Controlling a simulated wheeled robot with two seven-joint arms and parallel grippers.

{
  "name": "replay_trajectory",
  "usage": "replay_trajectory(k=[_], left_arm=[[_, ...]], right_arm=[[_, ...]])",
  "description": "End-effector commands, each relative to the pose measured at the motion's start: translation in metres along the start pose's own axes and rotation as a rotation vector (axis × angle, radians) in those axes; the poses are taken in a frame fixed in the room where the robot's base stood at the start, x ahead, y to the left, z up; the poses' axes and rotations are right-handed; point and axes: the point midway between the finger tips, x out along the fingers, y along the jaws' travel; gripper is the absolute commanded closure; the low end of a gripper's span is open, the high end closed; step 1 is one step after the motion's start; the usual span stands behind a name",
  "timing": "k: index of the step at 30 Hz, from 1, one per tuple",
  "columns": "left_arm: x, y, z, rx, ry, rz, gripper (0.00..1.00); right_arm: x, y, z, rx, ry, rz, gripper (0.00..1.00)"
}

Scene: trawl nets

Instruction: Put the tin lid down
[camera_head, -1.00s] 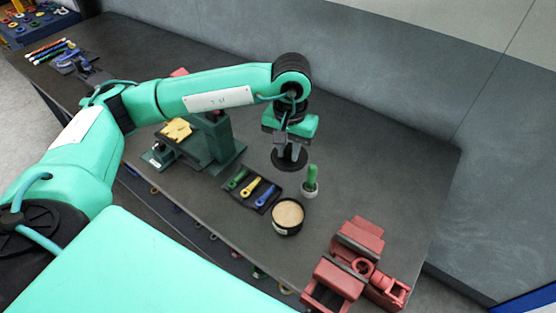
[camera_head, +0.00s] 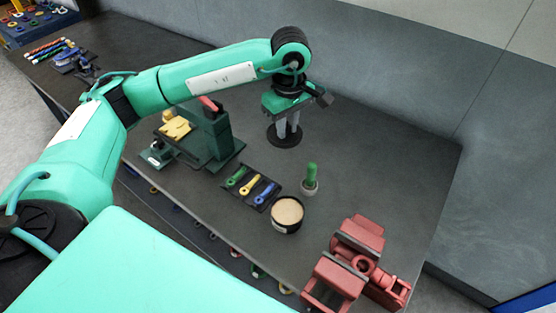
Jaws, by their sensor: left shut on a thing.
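The tin lid (camera_head: 285,139) is a dark round disc, low over or on the bench behind the tool tray; I cannot tell whether it touches the surface. My left gripper (camera_head: 288,127) points down and is shut on the lid at its middle. The open tin (camera_head: 287,215) is dark with a pale tan filling and stands near the bench's front edge, in front of the lid and apart from it. My right gripper is not in view.
A green-handled tool in a pale cup (camera_head: 310,180) stands behind the tin. A dark tray (camera_head: 239,192) holds green, yellow and blue tools. A green machine (camera_head: 214,140) stands left, a red vise (camera_head: 350,262) front right. The bench (camera_head: 400,165) is clear to the right.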

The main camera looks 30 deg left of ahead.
Motion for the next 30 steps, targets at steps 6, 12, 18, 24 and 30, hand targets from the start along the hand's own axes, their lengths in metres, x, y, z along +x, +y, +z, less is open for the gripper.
replay_trajectory(k=[6, 12, 18, 24, 30], left_arm=[[-0.005, 0.007, -0.013, -0.313, 0.002, -0.001, 1.00], [-0.011, 0.013, -0.024, -0.604, 0.001, 0.000, 1.00], [-0.016, 0.019, -0.035, -0.895, -0.001, -0.001, 1.00], [-0.022, 0.024, -0.046, -1.185, -0.003, -0.004, 1.00], [-0.028, 0.028, -0.057, -1.472, -0.007, -0.007, 1.00]], right_arm=[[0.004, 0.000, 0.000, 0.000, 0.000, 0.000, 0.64], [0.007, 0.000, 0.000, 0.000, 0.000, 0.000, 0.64], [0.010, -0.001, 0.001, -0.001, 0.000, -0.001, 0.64], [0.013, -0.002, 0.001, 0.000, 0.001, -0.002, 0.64], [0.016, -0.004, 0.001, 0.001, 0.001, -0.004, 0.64]])
